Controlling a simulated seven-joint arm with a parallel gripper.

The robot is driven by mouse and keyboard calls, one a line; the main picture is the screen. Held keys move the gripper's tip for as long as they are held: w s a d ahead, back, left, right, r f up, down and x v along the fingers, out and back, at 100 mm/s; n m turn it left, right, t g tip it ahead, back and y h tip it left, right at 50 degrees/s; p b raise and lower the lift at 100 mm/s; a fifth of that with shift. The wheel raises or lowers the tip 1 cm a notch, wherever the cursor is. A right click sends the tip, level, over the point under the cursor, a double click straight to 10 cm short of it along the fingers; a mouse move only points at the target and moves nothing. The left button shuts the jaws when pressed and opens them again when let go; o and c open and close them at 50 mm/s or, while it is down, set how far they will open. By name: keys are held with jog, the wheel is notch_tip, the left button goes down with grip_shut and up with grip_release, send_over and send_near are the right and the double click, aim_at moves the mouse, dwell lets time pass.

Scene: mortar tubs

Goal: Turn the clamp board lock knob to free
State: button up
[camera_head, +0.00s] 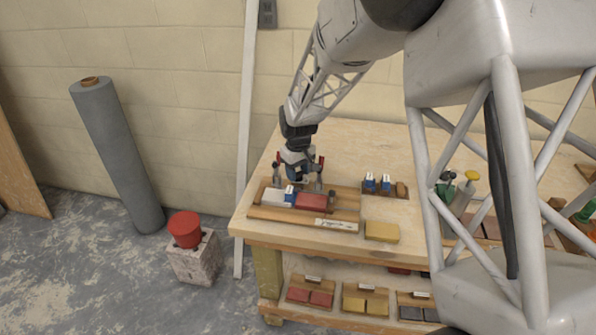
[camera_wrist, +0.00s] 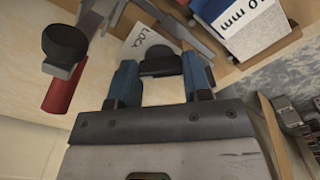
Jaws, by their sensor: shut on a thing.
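My gripper (camera_wrist: 161,78) points down at the clamp board, its two blue fingers shut on a black lock knob (camera_wrist: 160,60). A white label reading "LOCK" (camera_wrist: 148,40) lies right beside the knob. In the head view my gripper (camera_head: 298,178) is over the back part of the wooden clamp board (camera_head: 272,213), which stands at the table's left end. The knob is hidden there by my gripper. I cannot make out a "free" mark or the knob's exact angle.
A clamp with a red handle (camera_wrist: 62,90) stands close to my gripper; a blue-and-white block marked in mm (camera_wrist: 240,22) is on the other side. A grey and a red tile (camera_head: 311,201) lie on the board. A yellow block (camera_head: 381,231) lies to its right.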

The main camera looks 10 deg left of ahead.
aim_at(298, 172)
jog(key=n, duration=0.4)
jog(key=shift+n, duration=2.3)
jog(key=o, duration=0.9)
jog(key=shift+r, duration=0.1)
jog(key=shift+r, duration=3.8)
jog(key=shift+r, duration=0.1)
